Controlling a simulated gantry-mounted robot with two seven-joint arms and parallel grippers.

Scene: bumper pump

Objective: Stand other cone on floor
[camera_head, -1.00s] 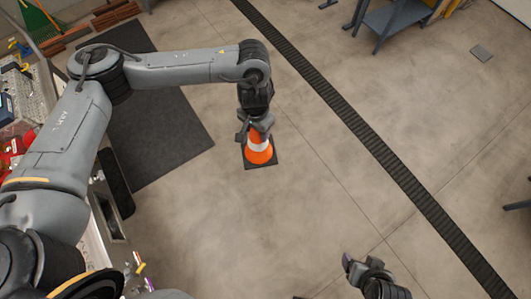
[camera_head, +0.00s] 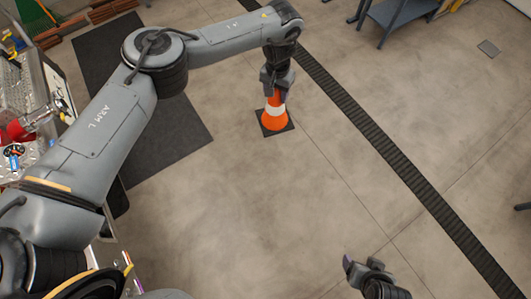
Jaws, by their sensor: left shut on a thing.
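An orange cone with a white band and a dark square base (camera_head: 274,118) is below my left gripper (camera_head: 275,94) in the head view. My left gripper is shut on the cone's top from above. The cone looks upright, at or close to the concrete floor; I cannot tell whether its base touches. Part of another orange cone (camera_head: 326,1) shows at the top edge, mostly cut off. My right gripper (camera_head: 362,265) is at the bottom, away from the cone, and its jaw opening is unclear.
A dark mat (camera_head: 170,125) lies left of the cone, partly under my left arm. A dark drain grate (camera_head: 385,150) runs diagonally on the right. A blue-grey cart (camera_head: 393,18) stands at the top. The floor in the middle and lower right is clear.

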